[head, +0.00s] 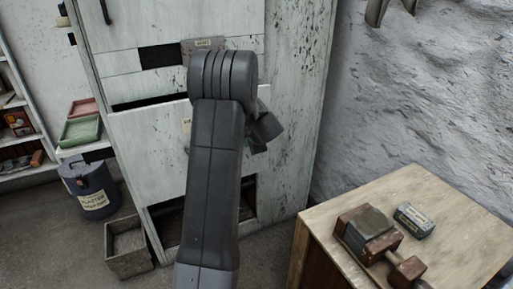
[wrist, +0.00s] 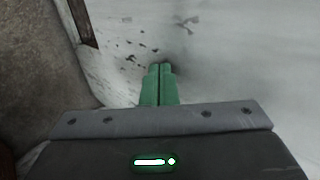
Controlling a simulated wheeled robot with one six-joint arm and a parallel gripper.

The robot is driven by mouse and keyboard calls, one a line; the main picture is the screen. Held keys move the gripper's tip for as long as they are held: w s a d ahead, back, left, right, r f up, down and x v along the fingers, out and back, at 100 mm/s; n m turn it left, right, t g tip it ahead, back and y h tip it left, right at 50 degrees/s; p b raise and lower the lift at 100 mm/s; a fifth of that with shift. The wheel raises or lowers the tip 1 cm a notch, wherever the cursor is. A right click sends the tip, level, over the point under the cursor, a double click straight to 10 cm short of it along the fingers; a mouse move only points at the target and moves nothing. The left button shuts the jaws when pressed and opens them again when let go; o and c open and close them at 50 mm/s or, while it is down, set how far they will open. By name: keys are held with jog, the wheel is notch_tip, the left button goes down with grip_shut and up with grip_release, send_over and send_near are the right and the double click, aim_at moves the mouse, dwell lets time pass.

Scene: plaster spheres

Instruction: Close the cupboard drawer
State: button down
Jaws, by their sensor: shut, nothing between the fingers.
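The tall cupboard (head: 285,110), in chipped whitish paint, stands in the middle of the head view. Its wide drawer front (head: 145,150) appears to stand out, with a dark gap above it. My arm covers the drawer's middle, and only a bit of its handle (head: 187,150) shows. In the wrist view my gripper (wrist: 158,68) has its green fingers together and empty. The fingertips point at a pale, speckled surface (wrist: 230,50), which looks like the drawer front. Whether they touch it I cannot tell. In the head view the fingers are mostly hidden behind my arm.
A wooden table (head: 460,215) at the lower right bears a rusty clamp-like tool (head: 365,235) and a small grey block (head: 413,220). A blue bucket (head: 90,190) and an open wooden box (head: 127,245) stand on the floor left of the cupboard. Shelves (head: 20,145) line the left edge.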

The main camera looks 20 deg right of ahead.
jog(key=w+p, duration=0.2)
jog(key=w, duration=0.3)
jog(key=shift+w+a, duration=0.1)
jog(key=shift+w, duration=0.3)
jog(key=shift+w+r, duration=0.2)
jog(key=shift+r, duration=0.1)
